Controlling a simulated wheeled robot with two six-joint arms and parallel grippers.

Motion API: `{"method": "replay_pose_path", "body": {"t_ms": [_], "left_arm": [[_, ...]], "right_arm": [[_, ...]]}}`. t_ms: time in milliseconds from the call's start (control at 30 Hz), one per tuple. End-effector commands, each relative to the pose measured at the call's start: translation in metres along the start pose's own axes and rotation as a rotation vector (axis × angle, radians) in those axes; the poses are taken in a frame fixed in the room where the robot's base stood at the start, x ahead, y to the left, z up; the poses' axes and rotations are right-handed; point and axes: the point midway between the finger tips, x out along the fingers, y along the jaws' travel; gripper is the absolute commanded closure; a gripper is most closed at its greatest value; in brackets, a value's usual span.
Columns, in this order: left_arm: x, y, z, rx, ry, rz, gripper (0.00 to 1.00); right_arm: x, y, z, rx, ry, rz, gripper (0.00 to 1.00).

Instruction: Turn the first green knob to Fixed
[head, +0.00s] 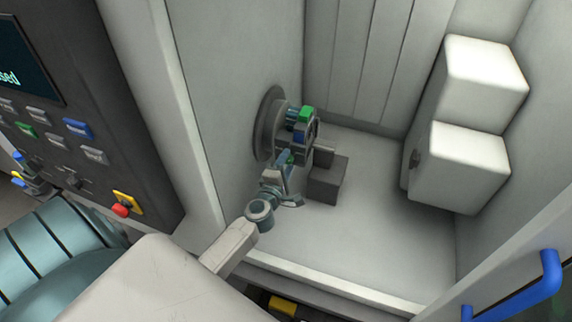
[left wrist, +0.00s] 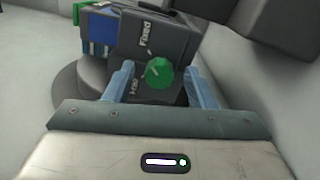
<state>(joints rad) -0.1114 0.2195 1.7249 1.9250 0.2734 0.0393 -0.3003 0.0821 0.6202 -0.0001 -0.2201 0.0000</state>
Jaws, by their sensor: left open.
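A green knob (left wrist: 159,72) sits on a dark grey block of the chuck in the left wrist view. A "Fixed" label (left wrist: 146,36) is printed above it, and another label lies to its lower left, hard to read. A white line points from the knob toward its upper side. My left gripper (left wrist: 158,82) is open, with one blue finger on each side of the knob, apart from it. In the head view, my left gripper (head: 287,178) reaches the near side of the chuck (head: 270,125) on the left wall. Another green part (head: 305,113) shows on top of the chuck.
A dark grey block (head: 327,180) stands just right of the chuck. Two white boxes (head: 458,165) are on the right wall. A control panel (head: 70,130) with buttons is at the left. A blue door handle (head: 540,282) is at the lower right. The chamber floor is mostly clear.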

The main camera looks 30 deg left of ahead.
Motion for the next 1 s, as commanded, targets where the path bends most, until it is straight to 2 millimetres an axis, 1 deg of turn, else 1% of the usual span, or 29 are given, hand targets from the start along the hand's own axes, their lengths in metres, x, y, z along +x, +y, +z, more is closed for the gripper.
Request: {"method": "replay_pose_path", "body": {"t_ms": [67, 167, 267, 500, 600, 700, 800, 1000], "left_arm": [[-0.002, 0.000, 0.000, 0.000, 0.000, 0.000, 0.50], [-0.012, -0.002, 0.000, 0.000, 0.000, -0.001, 0.50], [-0.029, -0.002, 0.000, 0.000, 0.000, -0.002, 0.50], [-0.077, -0.003, 0.000, 0.000, -0.001, -0.002, 0.50], [-0.092, -0.003, 0.000, 0.000, 0.000, -0.002, 0.50], [-0.102, -0.002, 0.000, 0.000, 0.000, -0.001, 0.50], [-0.107, -0.001, 0.000, 0.000, 0.000, 0.000, 0.50], [-0.108, 0.000, 0.000, 0.000, 0.000, 0.000, 0.50]], "right_arm": [[0.001, 0.000, 0.000, 0.000, 0.000, 0.000, 1.00], [0.002, 0.000, 0.000, 0.000, 0.000, 0.000, 1.00], [0.005, 0.000, 0.000, 0.000, 0.000, 0.000, 1.00], [0.016, -0.002, 0.001, 0.000, 0.000, 0.000, 1.00], [0.020, -0.003, 0.002, 0.000, 0.000, -0.001, 1.00], [0.022, -0.004, 0.002, 0.001, 0.000, -0.002, 1.00], [0.022, -0.005, 0.002, 0.001, 0.000, -0.003, 1.00], [0.022, -0.006, 0.002, 0.002, 0.000, -0.004, 1.00]]}}
